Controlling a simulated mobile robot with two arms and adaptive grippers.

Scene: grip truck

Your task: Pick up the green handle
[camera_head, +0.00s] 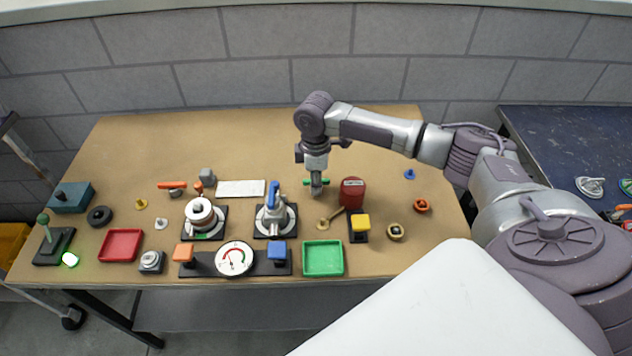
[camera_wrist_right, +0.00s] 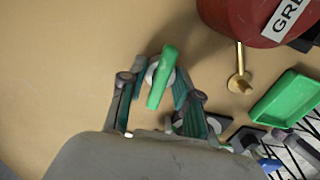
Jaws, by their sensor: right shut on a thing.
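The green handle (camera_wrist_right: 162,78) is a short green bar with a round pale piece beneath it. In the right wrist view it lies between the two fingers of my right gripper (camera_wrist_right: 158,88), which is shut on it. In the head view my right gripper (camera_head: 316,188) points straight down over the middle of the table, and the handle's green ends (camera_head: 326,182) stick out on both sides of the fingers. Whether the handle touches the table is hidden. My left gripper is not in view.
A red canister (camera_head: 352,193) stands just right of my right gripper, with a brass piece (camera_head: 328,219) in front. A valve with a blue lever (camera_head: 273,215) stands to the left. A green tray (camera_head: 323,259) lies at the front edge. The table's back is clear.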

